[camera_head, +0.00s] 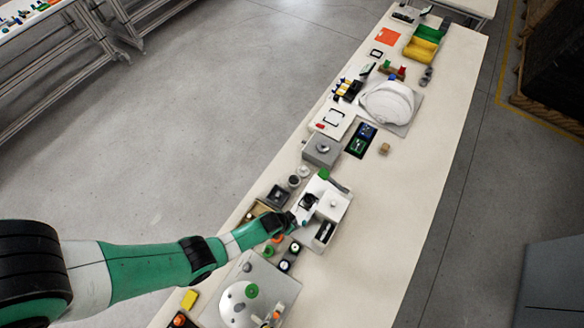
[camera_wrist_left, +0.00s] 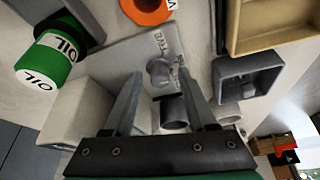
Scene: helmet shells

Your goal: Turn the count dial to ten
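In the left wrist view, a small grey knob (camera_wrist_left: 159,72), which looks like the count dial, stands on a light grey plate (camera_wrist_left: 130,58). Dark lettering reading "FIVE" is printed beside the knob; no "ten" can be read. My left gripper (camera_wrist_left: 160,78) is open, its two fingers apart on either side of the knob, with visible gaps. I cannot tell how far the tips are above the plate. In the head view, my left gripper (camera_head: 291,222) is at the white and grey device (camera_head: 335,205) and hides the dial. My right gripper is not in view.
Near the fingers are a dark grey cylinder (camera_wrist_left: 173,112), a green oil bottle (camera_wrist_left: 52,58), an orange ring (camera_wrist_left: 148,9), a grey square tray (camera_wrist_left: 232,66) and a beige box (camera_wrist_left: 232,42). A white helmet shell (camera_head: 388,102) lies farther along the table. The table's right side is clear.

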